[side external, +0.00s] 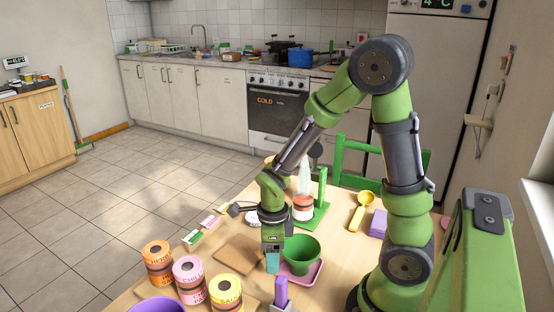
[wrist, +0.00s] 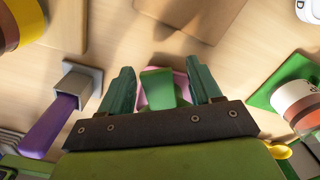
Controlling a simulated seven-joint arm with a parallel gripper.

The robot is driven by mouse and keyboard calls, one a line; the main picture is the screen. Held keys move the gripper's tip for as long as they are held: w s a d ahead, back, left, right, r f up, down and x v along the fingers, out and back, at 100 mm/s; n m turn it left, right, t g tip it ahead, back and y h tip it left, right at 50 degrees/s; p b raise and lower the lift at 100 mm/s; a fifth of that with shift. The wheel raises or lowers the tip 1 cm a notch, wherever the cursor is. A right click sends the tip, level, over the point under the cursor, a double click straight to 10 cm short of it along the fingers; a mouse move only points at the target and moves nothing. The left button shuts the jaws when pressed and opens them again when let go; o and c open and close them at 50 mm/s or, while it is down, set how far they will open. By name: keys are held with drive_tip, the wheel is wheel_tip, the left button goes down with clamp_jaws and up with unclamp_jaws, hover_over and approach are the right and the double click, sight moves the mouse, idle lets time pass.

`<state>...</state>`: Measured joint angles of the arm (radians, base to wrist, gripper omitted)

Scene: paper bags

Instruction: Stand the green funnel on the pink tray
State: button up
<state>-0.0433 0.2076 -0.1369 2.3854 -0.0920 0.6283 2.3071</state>
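The green funnel (side external: 302,247) shows in the side external view with its wide mouth up. It stands over the pink tray (side external: 313,280), which lies on the table, and appears to rest on it; its lower end is partly hidden. My gripper (side external: 272,266) points down just left of the funnel. In the wrist view a green part of the funnel (wrist: 158,88) lies between the two teal fingers of my gripper (wrist: 162,84), with gaps on both sides. The fingers are apart. Pink of the tray (wrist: 181,84) shows behind it.
Labelled rolls in orange, pink (side external: 188,275) and yellow stand to the left. A wooden board (side external: 238,254) lies behind them. A grey holder with a purple handle (side external: 281,291) stands in front. A green stand with a jar (side external: 303,208) and a yellow scoop (side external: 362,209) are behind.

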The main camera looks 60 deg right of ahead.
drive_tip(key=shift+r, duration=0.1)
wheel_tip(320, 180, up, 17)
idle(0.6)
drive_tip(key=shift+d, duration=0.1)
drive_tip(key=s+a+r+n+t+y, duration=0.1)
drive_tip(key=s+a+r+n+t, duration=0.1)
drive_tip(key=n, duration=1.1)
drive_tip(key=s+a+r+n+t+y, duration=0.1)
drive_tip(key=n+t, duration=0.4)
drive_tip(key=n, duration=0.8)
drive_tip(key=s+a+r, duration=0.1)
drive_tip(key=a, duration=0.1)
drive_tip(key=shift+a, duration=0.35)
